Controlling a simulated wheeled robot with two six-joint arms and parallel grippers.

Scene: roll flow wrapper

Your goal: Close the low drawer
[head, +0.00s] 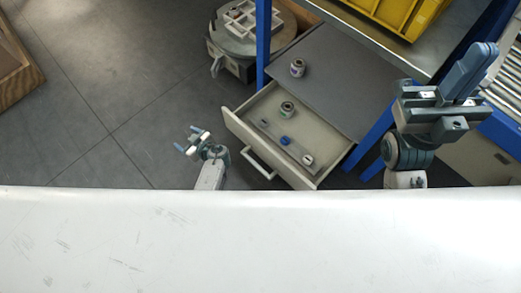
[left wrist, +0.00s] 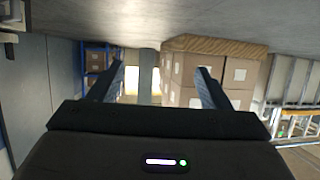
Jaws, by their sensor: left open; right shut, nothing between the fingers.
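The low drawer (head: 237,125) is pulled out from under a grey cabinet top (head: 338,78) in the head view. Its white bar handle (head: 258,164) is on the front panel, facing lower left. Inside the drawer are a small can (head: 287,108), a blue item (head: 285,141) and a pale round item (head: 308,159). My left gripper (head: 188,141) is open and empty, left of the drawer front and apart from it. Its fingers also show spread in the left wrist view (left wrist: 160,85). My right gripper (head: 482,62) is shut and empty, right of the cabinet.
Another can (head: 297,67) stands on the cabinet top. Blue posts (head: 263,45) frame the bench, with a yellow crate (head: 400,12) on it. A round grey stand (head: 245,38) is behind the drawer. Grey floor (head: 80,100) is clear on the left. Stacked cardboard boxes (left wrist: 205,70) show in the left wrist view.

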